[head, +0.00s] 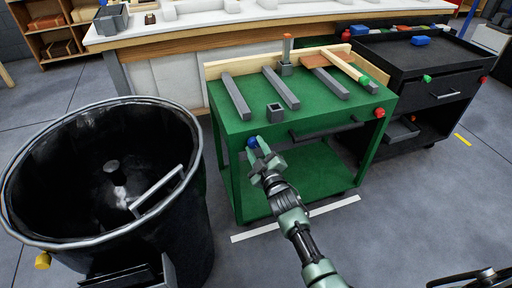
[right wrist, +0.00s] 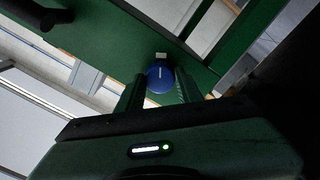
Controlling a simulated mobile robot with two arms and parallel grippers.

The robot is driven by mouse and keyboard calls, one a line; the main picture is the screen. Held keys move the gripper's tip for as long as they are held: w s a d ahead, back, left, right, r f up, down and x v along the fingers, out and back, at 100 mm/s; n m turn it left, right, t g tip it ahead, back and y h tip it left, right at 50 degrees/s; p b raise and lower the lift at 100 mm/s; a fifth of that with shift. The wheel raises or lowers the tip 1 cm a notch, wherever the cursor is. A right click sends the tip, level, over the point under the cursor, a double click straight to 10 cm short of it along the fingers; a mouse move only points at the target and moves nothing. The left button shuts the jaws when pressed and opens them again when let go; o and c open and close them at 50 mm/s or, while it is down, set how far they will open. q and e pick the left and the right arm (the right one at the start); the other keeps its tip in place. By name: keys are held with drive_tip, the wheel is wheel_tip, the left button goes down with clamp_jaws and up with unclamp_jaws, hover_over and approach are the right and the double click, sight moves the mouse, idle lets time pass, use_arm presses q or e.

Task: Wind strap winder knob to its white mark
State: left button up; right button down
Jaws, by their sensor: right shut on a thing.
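A round blue knob (head: 251,142) sits on the front left of the green cart, under its top. My right gripper (head: 259,146) reaches it from the front. In the right wrist view, the blue knob (right wrist: 160,80) lies between the two fingers, which are shut on it. A short white line on the knob's face points up in that view, toward a small white mark (right wrist: 161,56) on the green panel. Line and mark look roughly in line. The fingers hide the knob's sides.
A black drum (head: 20,190) stands close on the left, a black cart (head: 440,72) on the right. Floor in front is clear.

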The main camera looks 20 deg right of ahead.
drive_tip(key=shift+f, duration=0.1)
drive_tip(key=c, duration=0.9)
unclamp_jaws()
drive_tip(key=shift+c, duration=0.2)
drive_tip(key=shift+s, duration=0.1)
drive_tip(key=shift+s, duration=0.3)
use_arm(q)
drive_tip(key=f, duration=0.1)
drive_tip(key=s+f+p, duration=0.1)
drive_tip(key=s+f, duration=0.1)
drive_tip(key=f, duration=0.1)
drive_tip(key=shift+s+a+f, duration=0.1)
use_arm(e)
drive_tip(key=s, duration=0.7)
drive_tip(key=shift+d, duration=0.15)
